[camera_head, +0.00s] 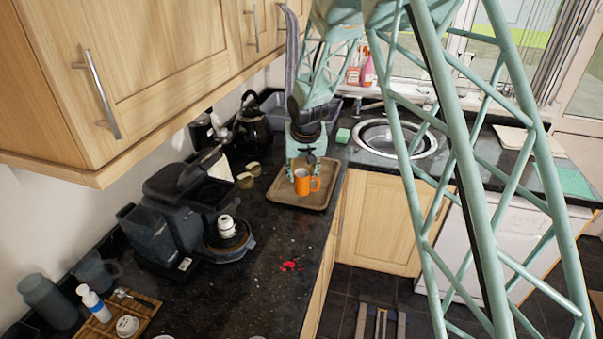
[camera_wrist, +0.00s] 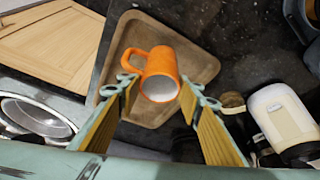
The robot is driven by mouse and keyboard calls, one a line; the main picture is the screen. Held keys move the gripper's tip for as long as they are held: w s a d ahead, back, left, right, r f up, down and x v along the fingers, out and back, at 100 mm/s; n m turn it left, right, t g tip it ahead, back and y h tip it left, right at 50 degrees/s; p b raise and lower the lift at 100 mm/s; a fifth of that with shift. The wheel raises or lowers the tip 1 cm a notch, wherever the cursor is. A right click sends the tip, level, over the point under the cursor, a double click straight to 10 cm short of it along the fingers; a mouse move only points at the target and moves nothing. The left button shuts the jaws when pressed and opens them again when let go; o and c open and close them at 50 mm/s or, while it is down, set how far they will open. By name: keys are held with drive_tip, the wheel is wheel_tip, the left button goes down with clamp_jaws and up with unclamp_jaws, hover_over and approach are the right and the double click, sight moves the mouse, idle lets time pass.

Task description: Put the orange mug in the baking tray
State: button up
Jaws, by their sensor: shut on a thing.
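The orange mug (camera_head: 302,186) is upright over the brown baking tray (camera_head: 284,197), which lies on the dark worktop near the corner. My gripper (camera_head: 303,172) comes down from above and is shut on the mug. In the wrist view the mug (camera_wrist: 158,70) sits between the fingertips of my gripper (camera_wrist: 159,92), with its handle to the left. The tray (camera_wrist: 192,48) shows behind and around it. I cannot tell whether the mug's base touches the tray.
A black coffee machine (camera_head: 172,222) stands on the worktop at the left, and a dark kettle (camera_head: 253,130) stands behind. Small cups (camera_head: 246,180) sit left of the tray. The sink (camera_head: 397,138) is to the right. Wall cabinets (camera_head: 150,65) overhang the left side.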

drive_tip(key=shift+w+a+f, duration=0.1)
drive_tip(key=shift+w+a, duration=0.05)
drive_tip(key=shift+w, duration=1.05)
drive_tip(key=shift+w+a+f, duration=0.1)
drive_tip(key=shift+w+a, duration=0.05)
drive_tip(key=shift+w, duration=1)
drive_tip(key=shift+s+p+x, duration=0.1)
drive_tip(key=shift+p+x, duration=0.05)
drive_tip(key=shift+x, duration=0.75)
drive_tip(key=shift+s+p+x, duration=0.15)
drive_tip(key=shift+x, duration=0.8)
drive_tip(key=shift+f, duration=0.25)
drive_tip(key=o, duration=1)
drive_tip(key=shift+c, duration=0.2)
drive_tip(key=shift+r, duration=0.15)
